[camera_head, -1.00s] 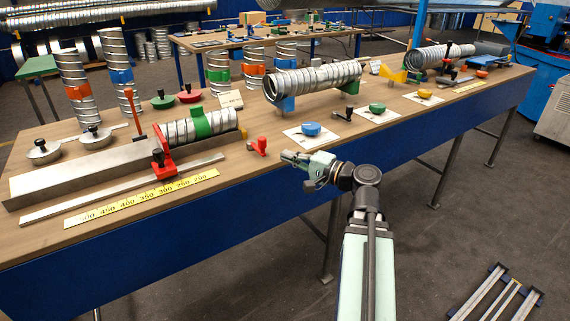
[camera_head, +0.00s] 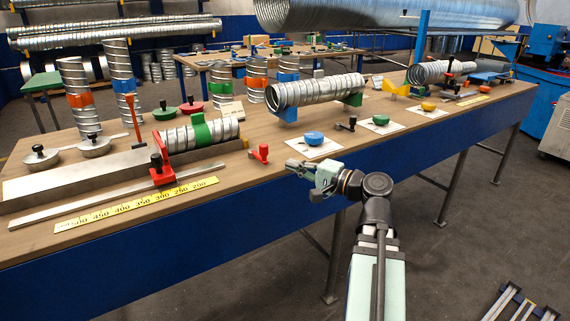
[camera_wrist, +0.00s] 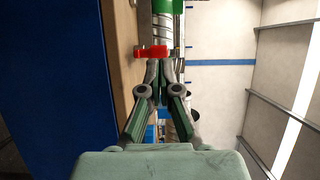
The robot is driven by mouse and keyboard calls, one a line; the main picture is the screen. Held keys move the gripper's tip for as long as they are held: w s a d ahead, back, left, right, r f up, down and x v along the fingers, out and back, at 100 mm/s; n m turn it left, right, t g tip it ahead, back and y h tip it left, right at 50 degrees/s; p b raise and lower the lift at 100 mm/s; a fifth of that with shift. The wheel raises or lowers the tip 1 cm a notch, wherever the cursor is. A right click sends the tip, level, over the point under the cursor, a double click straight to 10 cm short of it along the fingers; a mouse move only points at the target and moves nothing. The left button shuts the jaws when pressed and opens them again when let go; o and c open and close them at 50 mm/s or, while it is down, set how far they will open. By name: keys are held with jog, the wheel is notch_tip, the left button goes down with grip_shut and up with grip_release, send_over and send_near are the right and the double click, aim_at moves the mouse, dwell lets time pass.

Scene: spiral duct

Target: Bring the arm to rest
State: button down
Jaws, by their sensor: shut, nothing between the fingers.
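My gripper (camera_head: 292,166) is at the front edge of the long workbench (camera_head: 270,194) in the head view, in front of the red clamp piece (camera_head: 260,153). In the wrist view my gripper (camera_wrist: 159,66) has its fingers together with nothing between them. The red piece (camera_wrist: 151,52) shows just beyond the fingertips there; I cannot tell from this view how far apart they are. My arm reaches up from the bottom of the head view, bent at the wrist.
A duct with a green band (camera_head: 200,131) lies left on the bench, by a yellow scale (camera_head: 135,205). A longer duct (camera_head: 315,92) lies behind my gripper. Blue (camera_head: 313,138), green (camera_head: 381,120) and yellow (camera_head: 428,106) knobs sit on white cards.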

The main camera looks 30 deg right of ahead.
notch_tip(320, 180, down, 24)
jog(key=n+g+h, duration=0.3)
jog(key=g, duration=0.4)
jog(key=s+a+f+n+g, duration=0.1)
jog(key=s+a+f+g, duration=0.2)
jog(key=f, duration=0.5)
jog(key=s+a+f+n+g, duration=0.1)
jog(key=s+a+f+g, duration=0.15)
jog(key=f, duration=0.55)
jog(key=s+a+f+n+g, duration=0.1)
jog(key=s+a+f+g, duration=0.15)
jog(key=f, duration=0.55)
jog(key=s+a+f+n+g+h, duration=0.2)
jog(key=s+a+f+g, duration=0.15)
jog(key=s+f, duration=0.5)
jog(key=s+a+f+n+g+h, duration=0.1)
jog(key=s+a+f+n+g, duration=0.3)
jog(key=s, duration=0.8)
jog(key=s+a+f+n+g+h, duration=0.1)
jog(key=s+a+f+g+h, duration=0.1)
jog(key=s+a+f, duration=0.5)
notch_tip(320, 180, up, 14)
jog(key=d+t+p, duration=0.1)
jog(key=p, duration=1.6)
jog(key=shift+d+r+t+p, duration=0.15)
jog(key=shift+d+t+p, duration=0.2)
